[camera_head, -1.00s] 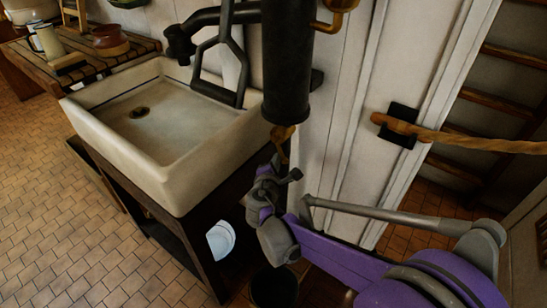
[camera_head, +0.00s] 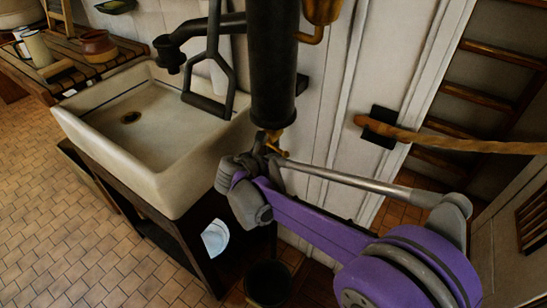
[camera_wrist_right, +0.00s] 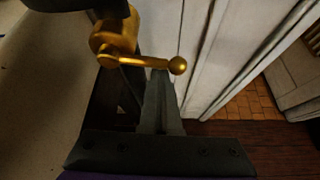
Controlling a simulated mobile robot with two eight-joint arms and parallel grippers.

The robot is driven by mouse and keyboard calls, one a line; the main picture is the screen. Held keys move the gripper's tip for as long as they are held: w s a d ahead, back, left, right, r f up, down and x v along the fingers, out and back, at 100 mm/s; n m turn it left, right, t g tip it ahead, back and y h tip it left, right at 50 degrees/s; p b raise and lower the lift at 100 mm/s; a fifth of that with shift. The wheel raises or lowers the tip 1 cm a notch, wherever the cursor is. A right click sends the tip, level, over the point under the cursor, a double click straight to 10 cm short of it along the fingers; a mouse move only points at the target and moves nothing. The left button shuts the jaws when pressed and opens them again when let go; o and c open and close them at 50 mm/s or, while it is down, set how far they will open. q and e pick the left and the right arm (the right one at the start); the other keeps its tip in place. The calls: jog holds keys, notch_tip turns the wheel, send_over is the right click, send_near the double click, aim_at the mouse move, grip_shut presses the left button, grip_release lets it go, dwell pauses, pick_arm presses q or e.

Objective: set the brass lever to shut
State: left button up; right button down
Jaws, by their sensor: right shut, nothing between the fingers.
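The brass lever (camera_wrist_right: 145,63) is a short bar with a ball knob, joined to a brass valve body (camera_wrist_right: 118,35) under the black pump cylinder (camera_head: 274,75). In the right wrist view the bar points right, nearly level. In the head view the lever (camera_head: 277,149) is small and partly hidden by my gripper. My right gripper (camera_wrist_right: 160,74) is shut and empty, its fingertips right at the underside of the bar beside the knob; I cannot tell whether they touch. It also shows in the head view (camera_head: 266,146), just below the cylinder. My left gripper is not in view.
A white sink (camera_head: 155,125) stands left of the pump. A dark bucket (camera_head: 268,284) is on the floor below. A rope (camera_head: 455,143) runs from a wall bracket to the right. A wooden counter (camera_head: 70,80) with pots is at the far left.

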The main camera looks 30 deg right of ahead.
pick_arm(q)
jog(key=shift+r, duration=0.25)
pick_arm(e)
jog(key=shift+r, duration=0.4)
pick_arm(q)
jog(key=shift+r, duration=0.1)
pick_arm(e)
jog(key=shift+r, duration=0.1)
notch_tip(320, 180, down, 5)
jog(key=b, duration=0.3)
jog(key=w+p+v, duration=0.1)
jog(key=p+v, duration=0.2)
jog(key=v, duration=0.8)
jog(key=b+x, duration=0.1)
jog(key=x, duration=0.9)
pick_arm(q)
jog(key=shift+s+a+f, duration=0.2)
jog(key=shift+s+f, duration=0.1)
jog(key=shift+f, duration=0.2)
pick_arm(e)
jog(key=shift+d+r, duration=0.1)
jog(key=shift+r, duration=0.85)
jog(key=shift+d+r, duration=0.15)
jog(key=shift+r, duration=0.85)
